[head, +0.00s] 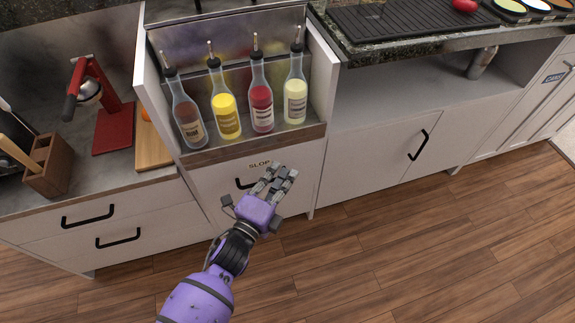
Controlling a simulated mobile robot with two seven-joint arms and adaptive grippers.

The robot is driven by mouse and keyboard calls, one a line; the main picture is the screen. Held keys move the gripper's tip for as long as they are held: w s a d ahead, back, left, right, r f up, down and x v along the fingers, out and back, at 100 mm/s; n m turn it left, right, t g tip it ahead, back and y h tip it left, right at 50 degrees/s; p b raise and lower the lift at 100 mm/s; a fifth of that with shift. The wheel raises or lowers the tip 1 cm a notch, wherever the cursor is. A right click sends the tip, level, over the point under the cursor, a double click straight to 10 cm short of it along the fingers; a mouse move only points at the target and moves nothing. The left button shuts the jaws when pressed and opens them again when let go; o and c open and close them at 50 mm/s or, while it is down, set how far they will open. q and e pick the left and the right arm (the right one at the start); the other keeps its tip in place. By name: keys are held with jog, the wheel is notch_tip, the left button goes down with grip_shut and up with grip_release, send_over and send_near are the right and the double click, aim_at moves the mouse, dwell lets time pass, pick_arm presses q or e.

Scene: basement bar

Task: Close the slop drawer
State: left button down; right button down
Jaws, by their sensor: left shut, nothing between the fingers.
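The slop drawer (215,180) is a pale front marked "SLOP", below the wooden ledge of the bottle rack. Its dark handle (242,184) shows partly, left of my fingers. I see no open gap or drawer interior above the front, but I cannot tell whether it is fully flush. My left gripper (281,177), on a purple arm, is shut and empty in front of the right part of the drawer. It hides part of the front. I cannot tell whether the fingertips touch it. My right gripper is not in view.
Several bottles with pourers, including a yellow one (226,115), stand in the rack above the drawer. A counter with a red press (113,125) and a wooden block (52,165) is at left. A cabinet (375,165) is at right. The wooden floor (420,255) is clear.

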pick_arm(q)
jog(key=s+a+p, duration=0.2)
jog(key=s, duration=0.7)
jog(key=w+a+x, duration=0.1)
jog(key=a+x, duration=0.1)
jog(key=x, duration=1)
jog(key=shift+w+b, duration=0.3)
jog(key=shift+w+a, duration=0.1)
